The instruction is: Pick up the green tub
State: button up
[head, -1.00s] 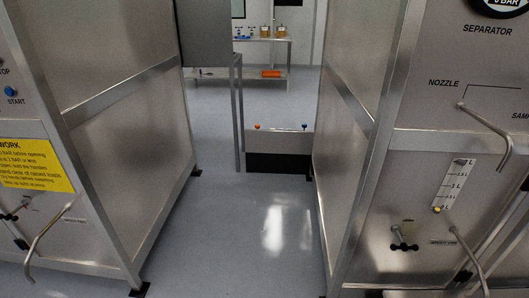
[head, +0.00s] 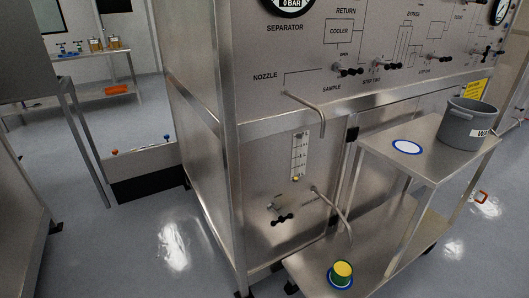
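A small tub (head: 342,273) with green sides and a yellow top stands on the lower shelf of a metal cart, at the bottom of the head view right of centre. It sits on a blue-rimmed round mark (head: 331,281). A bent metal pipe from the separator panel ends above and just behind it. My gripper is not in view.
The cart's upper shelf (head: 425,160) holds a grey pot (head: 468,124) and a blue-ringed white disc (head: 407,147), above the lower shelf. The separator cabinet (head: 265,190) stands behind. Open floor (head: 130,240) lies at left.

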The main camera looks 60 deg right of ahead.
aim_at(342, 270)
jog(key=z, duration=2.7)
jog(key=k+j+u, duration=0.2)
jog(key=k, duration=0.2)
jog(key=k+u, duration=0.25)
jog(key=k, duration=0.15)
jog(key=k+j+u, duration=0.2)
jog(key=k+j, duration=0.1)
jog(key=k, duration=0.05)
